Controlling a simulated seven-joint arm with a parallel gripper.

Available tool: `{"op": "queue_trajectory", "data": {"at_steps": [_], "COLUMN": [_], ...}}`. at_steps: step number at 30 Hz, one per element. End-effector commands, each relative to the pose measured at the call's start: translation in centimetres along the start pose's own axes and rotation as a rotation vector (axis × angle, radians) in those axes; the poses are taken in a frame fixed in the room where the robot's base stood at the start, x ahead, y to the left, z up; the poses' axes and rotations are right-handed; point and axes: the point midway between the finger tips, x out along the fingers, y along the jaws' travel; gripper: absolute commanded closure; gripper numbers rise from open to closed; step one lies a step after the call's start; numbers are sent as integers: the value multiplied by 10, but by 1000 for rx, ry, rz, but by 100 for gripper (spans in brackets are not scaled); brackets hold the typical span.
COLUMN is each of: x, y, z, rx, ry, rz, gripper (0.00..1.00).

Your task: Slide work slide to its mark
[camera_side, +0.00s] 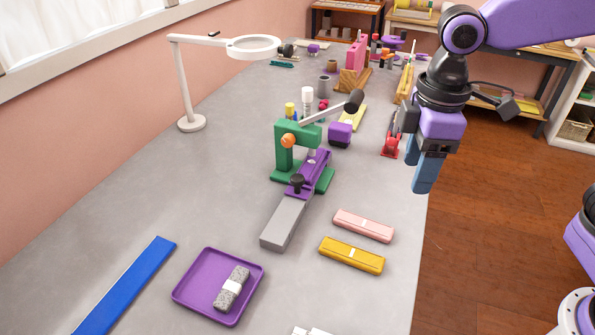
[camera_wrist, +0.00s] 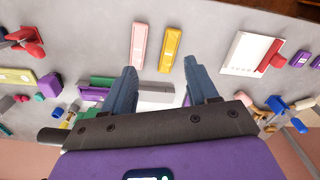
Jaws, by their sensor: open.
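The purple work slide (camera_side: 307,176) with a black knob (camera_side: 297,181) sits on a grey rail (camera_side: 284,222) at the foot of the green press (camera_side: 284,150). The press has a raised lever with a dark grip (camera_side: 354,100). In the wrist view the purple slide (camera_wrist: 90,93) and grey rail (camera_wrist: 155,88) show partly behind my fingers. I cannot make out a mark on the rail. My gripper (camera_side: 424,178) is open and empty, up in the air to the right of the press, near the table's right edge; its fingers also show in the wrist view (camera_wrist: 160,68).
A pink case (camera_side: 363,225) and a yellow case (camera_side: 352,255) lie right of the rail. A purple tray (camera_side: 188,292) holding a grey bundle (camera_side: 232,288) is front left, beside a blue strip (camera_side: 125,286). A purple block (camera_side: 340,134) and red stapler-like tool (camera_side: 390,145) stand behind.

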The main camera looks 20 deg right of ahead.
Motion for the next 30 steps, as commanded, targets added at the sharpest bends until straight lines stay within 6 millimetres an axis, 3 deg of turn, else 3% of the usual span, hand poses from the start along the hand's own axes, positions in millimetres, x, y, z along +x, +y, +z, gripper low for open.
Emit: {"op": "queue_trajectory", "data": {"at_steps": [1,6,15,21,30], "x": [-4,-15,-26,-27,-26], "y": [8,35,83,111,131], "z": [-19,-72,-148,-181,-197], "rx": [3,9,19,26,32], "ry": [-1,-6,-13,-16,-18], "rz": [0,0,-1,-1,-2], "gripper": [42,42,42,42,42]}}
